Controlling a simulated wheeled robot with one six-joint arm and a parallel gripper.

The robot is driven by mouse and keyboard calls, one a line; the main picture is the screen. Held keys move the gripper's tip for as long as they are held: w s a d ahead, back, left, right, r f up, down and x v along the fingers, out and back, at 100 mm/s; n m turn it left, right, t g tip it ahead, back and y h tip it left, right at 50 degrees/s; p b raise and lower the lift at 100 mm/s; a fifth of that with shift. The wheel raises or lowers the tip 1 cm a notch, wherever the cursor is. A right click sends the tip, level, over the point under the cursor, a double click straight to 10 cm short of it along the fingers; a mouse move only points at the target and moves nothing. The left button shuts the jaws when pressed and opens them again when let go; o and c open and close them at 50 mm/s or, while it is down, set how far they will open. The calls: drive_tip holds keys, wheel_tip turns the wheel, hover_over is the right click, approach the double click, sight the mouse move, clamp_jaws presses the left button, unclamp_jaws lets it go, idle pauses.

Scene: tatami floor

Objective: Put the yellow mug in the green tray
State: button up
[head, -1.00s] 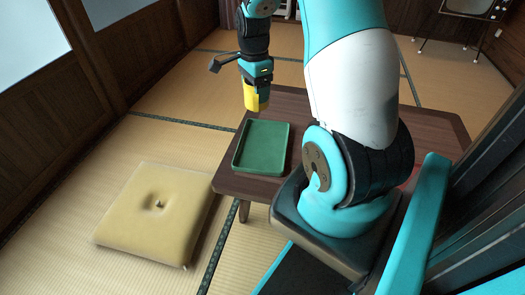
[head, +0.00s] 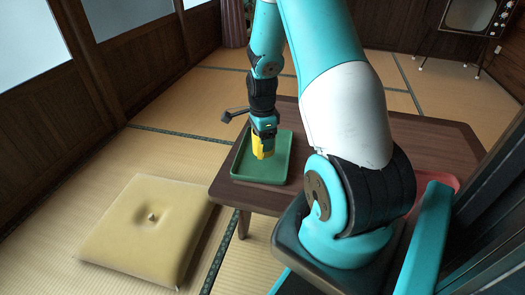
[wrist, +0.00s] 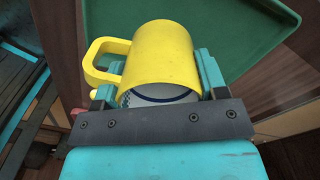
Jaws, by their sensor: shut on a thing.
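My gripper (head: 264,140) is shut on the yellow mug (head: 259,152), pointing down at the green tray (head: 276,172). In the head view the mug overlaps the tray's interior; I cannot tell whether it touches the tray floor. In the wrist view the yellow mug (wrist: 165,52) sits between the fingers, its handle to the left and its white, blue-patterned inside partly visible. The green tray (wrist: 255,28) shows behind it there. The tray looks empty where it is visible.
The tray stands on the left end of a dark wooden table (head: 430,140). A reddish object (head: 440,180) shows partly at the table's right, behind my arm. A yellow cushion (head: 150,225) lies on the tatami at left. An old television (head: 468,15) stands far back.

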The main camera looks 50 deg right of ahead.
drive_tip(key=shift+f+b, duration=0.65)
drive_tip(key=shift+f, duration=1.1)
drive_tip(key=shift+f, duration=0.2)
drive_tip(key=o, duration=1)
drive_tip(key=shift+o, duration=0.2)
drive_tip(key=shift+r, duration=0.2)
